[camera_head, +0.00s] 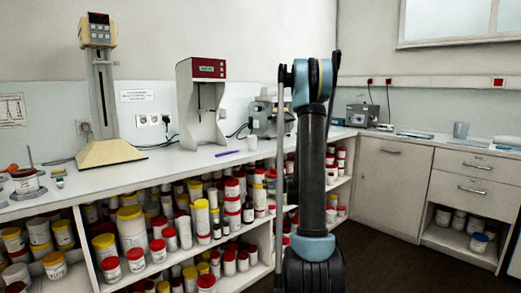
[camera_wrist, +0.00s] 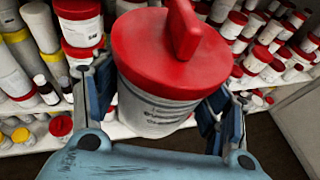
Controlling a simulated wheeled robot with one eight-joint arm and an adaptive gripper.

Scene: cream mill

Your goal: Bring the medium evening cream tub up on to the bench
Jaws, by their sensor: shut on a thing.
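A pale grey-white tub with a red lid (camera_wrist: 165,95) fills the middle of the wrist view. A red fin-like piece stands on its lid. My gripper (camera_wrist: 158,112) has one blue finger on each side of the tub and is shut on it. The label is too small and blurred to read. In the head view my arm stands upright in front of the shelves, and neither the gripper nor the held tub can be made out there. The white bench (camera_head: 195,160) runs along the wall above the open shelves.
Shelves below the bench hold many red- and yellow-lidded tubs (camera_head: 131,232), also close around the held tub in the wrist view.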

